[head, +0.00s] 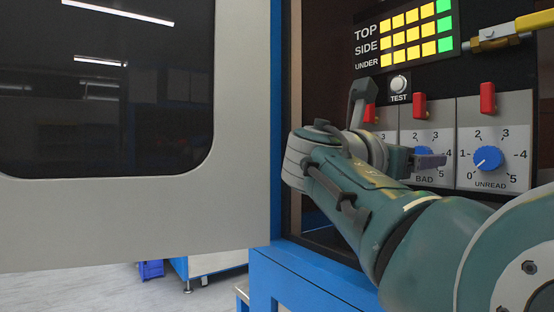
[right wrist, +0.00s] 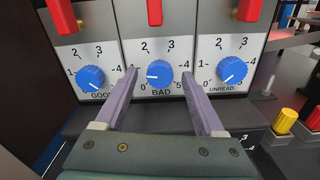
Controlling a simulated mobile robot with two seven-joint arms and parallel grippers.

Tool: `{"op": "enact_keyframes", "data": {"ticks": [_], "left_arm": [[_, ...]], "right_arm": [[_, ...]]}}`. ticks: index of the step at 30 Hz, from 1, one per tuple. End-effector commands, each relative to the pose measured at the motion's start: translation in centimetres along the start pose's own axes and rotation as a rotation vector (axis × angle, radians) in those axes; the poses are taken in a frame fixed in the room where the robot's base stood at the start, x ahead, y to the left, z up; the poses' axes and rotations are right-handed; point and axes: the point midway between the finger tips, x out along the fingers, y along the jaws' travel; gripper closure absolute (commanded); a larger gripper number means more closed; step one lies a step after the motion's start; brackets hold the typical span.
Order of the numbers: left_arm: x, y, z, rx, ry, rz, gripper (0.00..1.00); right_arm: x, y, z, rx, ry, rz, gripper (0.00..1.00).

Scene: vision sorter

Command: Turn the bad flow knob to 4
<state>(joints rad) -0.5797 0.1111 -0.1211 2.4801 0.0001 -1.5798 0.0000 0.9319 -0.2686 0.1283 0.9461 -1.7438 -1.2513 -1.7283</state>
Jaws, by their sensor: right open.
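The blue BAD flow knob (right wrist: 159,74) is on the middle panel in the right wrist view, its white mark pointing left, about where 1 would be. In the head view the BAD knob (head: 424,151) shows only partly above my right gripper (head: 436,160). My left gripper is not in view.
The GOOD knob (right wrist: 92,78) is to the left and the UNREAD knob (head: 488,158) to the right, both close to my fingers. Red levers (head: 487,98) sit above the knobs. A yellow knob (right wrist: 285,121) and a red one stand at lower right. A large door (head: 240,180) is at left.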

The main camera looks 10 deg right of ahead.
Motion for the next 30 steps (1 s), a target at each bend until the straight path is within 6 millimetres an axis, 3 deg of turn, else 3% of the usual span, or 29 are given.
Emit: {"op": "enact_keyframes", "data": {"ticks": [6, 24, 30], "left_arm": [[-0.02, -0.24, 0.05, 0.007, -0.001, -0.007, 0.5], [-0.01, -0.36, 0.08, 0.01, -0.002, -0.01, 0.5], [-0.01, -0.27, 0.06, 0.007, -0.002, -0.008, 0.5]], "right_arm": [[0.0, 0.0, 0.04, 0.0, 0.0, 0.0, 0.3], [0.03, -0.02, 0.02, 0.0, 0.0, -0.001, 0.98], [0.04, -0.03, 0.0, 0.0, 0.0, -0.001, 1.0]]}}
